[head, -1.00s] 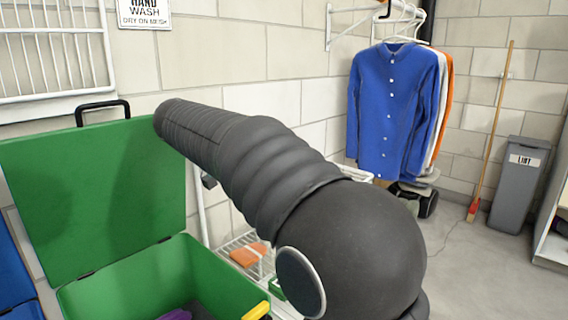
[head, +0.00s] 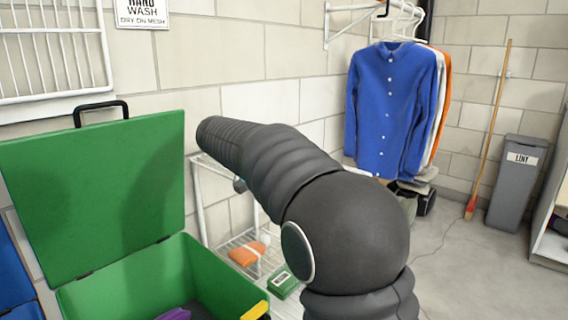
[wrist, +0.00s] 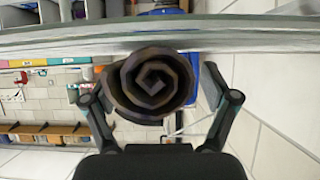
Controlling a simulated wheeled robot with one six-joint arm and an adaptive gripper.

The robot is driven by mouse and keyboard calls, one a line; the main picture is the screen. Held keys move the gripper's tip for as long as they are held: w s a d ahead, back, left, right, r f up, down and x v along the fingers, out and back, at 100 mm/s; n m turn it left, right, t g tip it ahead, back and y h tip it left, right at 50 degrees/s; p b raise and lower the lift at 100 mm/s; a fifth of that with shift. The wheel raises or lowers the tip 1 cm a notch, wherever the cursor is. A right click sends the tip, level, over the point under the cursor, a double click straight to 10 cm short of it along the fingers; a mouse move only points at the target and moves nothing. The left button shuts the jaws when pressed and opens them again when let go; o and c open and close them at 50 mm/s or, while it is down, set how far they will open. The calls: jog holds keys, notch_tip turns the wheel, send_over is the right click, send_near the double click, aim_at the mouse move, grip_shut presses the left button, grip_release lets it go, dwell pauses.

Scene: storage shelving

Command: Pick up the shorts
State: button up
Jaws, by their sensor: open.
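My gripper (wrist: 158,88) is open in the wrist view, with one finger on each side of a dark brown rolled thing (wrist: 150,82). The roll's spiral end faces the camera. It lies between the fingers in the picture, and I cannot tell whether they touch it. I cannot tell whether this roll is the shorts. No thing in the head view is plainly the shorts. A purple cloth (head: 174,314) lies in the green bin (head: 215,272), cut off by the frame's lower edge. In the head view my arm hides most of what is behind it.
The bin's green lid (head: 100,195) stands open. A white wire rack (head: 232,244) holds an orange folded cloth (head: 246,254) and a green box (head: 283,284). Shirts, a blue one (head: 388,110) foremost, hang at the right. A grey lint bin (head: 515,185) stands beside a broom (head: 490,130).

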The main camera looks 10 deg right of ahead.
jog(key=c, duration=1.4)
jog(key=shift+r, duration=0.5)
jog(key=r, duration=0.3)
jog(key=shift+s+d+r, duration=0.15)
jog(key=shift+d+r, duration=0.1)
jog(key=shift+r, duration=0.05)
jog(key=s+d+r, duration=0.2)
jog(key=d, duration=0.1)
jog(key=s+d+r, duration=0.1)
jog(key=d+r, duration=0.1)
jog(key=d, duration=0.1)
jog(key=s+d+r, duration=0.2)
jog(key=d, duration=0.1)
jog(key=shift+s+d+r, duration=0.25)
jog(key=shift+s+d, duration=0.05)
